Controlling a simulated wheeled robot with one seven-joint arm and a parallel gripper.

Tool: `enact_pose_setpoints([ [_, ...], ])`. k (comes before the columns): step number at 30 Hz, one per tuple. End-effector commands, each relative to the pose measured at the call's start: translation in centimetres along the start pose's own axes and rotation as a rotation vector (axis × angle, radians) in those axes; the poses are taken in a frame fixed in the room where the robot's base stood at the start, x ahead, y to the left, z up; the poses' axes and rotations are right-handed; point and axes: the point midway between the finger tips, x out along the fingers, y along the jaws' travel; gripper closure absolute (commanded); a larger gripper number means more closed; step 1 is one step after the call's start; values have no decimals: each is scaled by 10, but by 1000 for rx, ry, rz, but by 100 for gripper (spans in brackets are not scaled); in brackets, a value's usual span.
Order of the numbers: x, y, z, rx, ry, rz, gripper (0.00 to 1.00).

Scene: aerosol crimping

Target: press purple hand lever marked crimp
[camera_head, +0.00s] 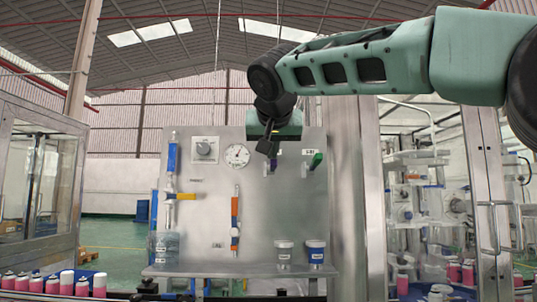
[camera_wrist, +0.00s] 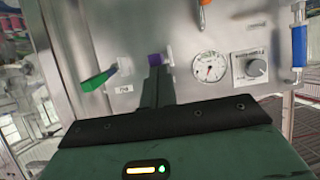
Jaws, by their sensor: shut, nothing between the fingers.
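The purple hand lever (camera_head: 272,166) is on the upper part of the steel panel, mostly hidden behind my gripper (camera_head: 268,146). In the wrist view a small piece of the purple lever (camera_wrist: 155,60) shows just past the tips of my gripper (camera_wrist: 156,72). My gripper is shut and empty, close in front of the lever. I cannot tell if it touches the lever. No crimp marking can be read.
A green lever (camera_head: 316,160) sits right of the purple one, with a small label beside it. A dial gauge (camera_head: 237,155), a knob (camera_head: 204,149), an orange-handled pipe (camera_head: 235,220) and a blue-and-orange valve (camera_head: 171,185) are to the left. Cups (camera_head: 316,251) stand on the shelf below.

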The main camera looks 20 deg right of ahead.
Motion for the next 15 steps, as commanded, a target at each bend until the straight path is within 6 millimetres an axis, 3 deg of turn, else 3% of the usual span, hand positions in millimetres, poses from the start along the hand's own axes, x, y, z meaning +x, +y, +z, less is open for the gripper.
enact_pose_setpoints([
  [9, -59, 0, 7, 1, 6, -4, 100],
  [15, -82, 0, 8, 1, 7, -3, 100],
])
